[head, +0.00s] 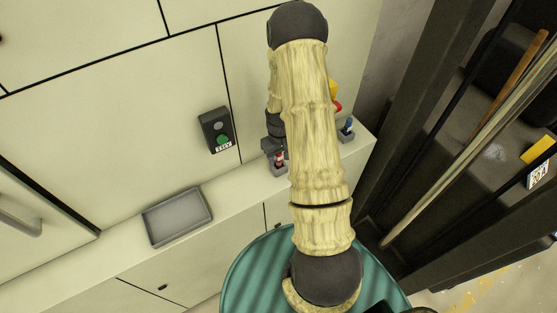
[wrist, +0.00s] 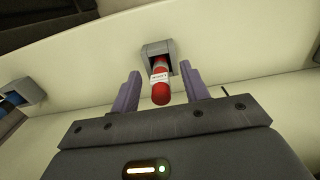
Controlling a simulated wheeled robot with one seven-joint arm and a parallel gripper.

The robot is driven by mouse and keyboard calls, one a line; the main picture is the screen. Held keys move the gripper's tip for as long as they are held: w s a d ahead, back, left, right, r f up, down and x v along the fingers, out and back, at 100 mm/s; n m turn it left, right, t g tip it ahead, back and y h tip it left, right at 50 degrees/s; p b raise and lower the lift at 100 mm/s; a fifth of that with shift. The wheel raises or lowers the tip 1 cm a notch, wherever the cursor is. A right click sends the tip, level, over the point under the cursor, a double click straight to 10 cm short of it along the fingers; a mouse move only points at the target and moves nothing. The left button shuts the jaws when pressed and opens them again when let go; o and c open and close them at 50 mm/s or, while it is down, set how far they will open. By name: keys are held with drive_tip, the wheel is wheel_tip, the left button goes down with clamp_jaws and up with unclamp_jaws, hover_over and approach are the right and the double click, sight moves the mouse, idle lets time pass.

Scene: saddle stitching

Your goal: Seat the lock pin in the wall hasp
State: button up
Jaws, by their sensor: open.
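A red pin (wrist: 161,92) with a white printed label, which looks like the lock pin, sits in a grey square bracket (wrist: 158,48) in the wrist view. In the head view the pin (head: 279,159) shows just left of my arm, above the pale ledge. My gripper (wrist: 162,84) is open, with one finger on each side of the pin and a gap visible beside it. Its dark body also shows in the head view (head: 271,146), partly hidden by my arm. I cannot tell which fitting is the wall hasp, or how deep the pin sits.
A second grey bracket with a blue part (head: 347,127) stands right of my arm. A red and yellow item (head: 336,104) is partly hidden behind my arm. A black switch box (head: 216,130) is on the wall. A grey tray (head: 153,232) lies on the ledge. Dark shelving (head: 411,125) rises at right.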

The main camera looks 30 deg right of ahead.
idle(0.3)
clamp_jaws()
drive_tip(key=shift+r, duration=0.1)
wheel_tip(320, 180, up, 10)
drive_tip(key=b, duration=0.3)
idle(0.4)
idle(0.4)
